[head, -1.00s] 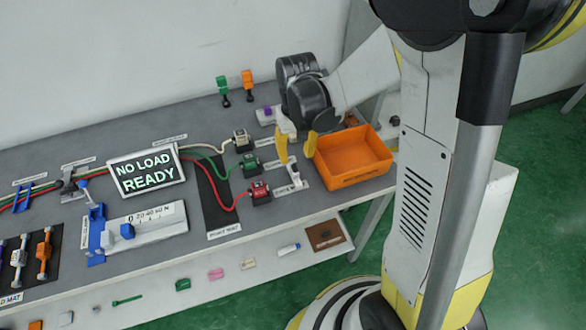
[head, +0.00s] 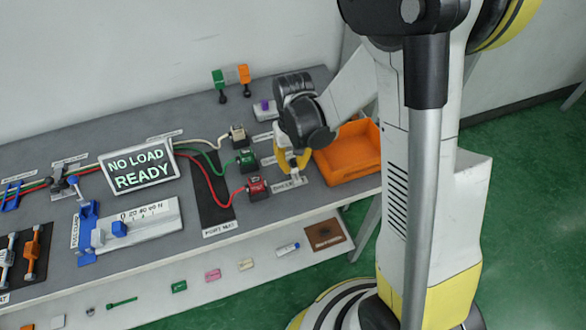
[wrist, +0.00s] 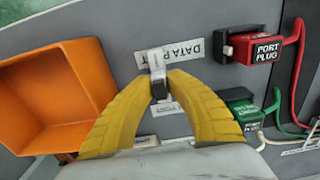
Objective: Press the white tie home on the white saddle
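The white fixture, which I take to be the white saddle with its tie, stands on the bench by a printed label; its white part (wrist: 156,60) shows just beyond my fingertips in the wrist view. My gripper (wrist: 161,84) has its two yellow fingers arched inward, tips close together at the fixture. A small dark piece sits between the tips; I cannot tell whether it is held or part of the fixture. In the head view my gripper (head: 293,170) is low over the fixture, hiding most of it. The tie's angle and seating are hidden.
An orange bin (head: 350,155) stands close to the right of my gripper. A red plug block (head: 257,188) and a green one (head: 247,161), with cables, sit to its left. A display (head: 140,168) reads "NO LOAD READY". The bench's front edge is near.

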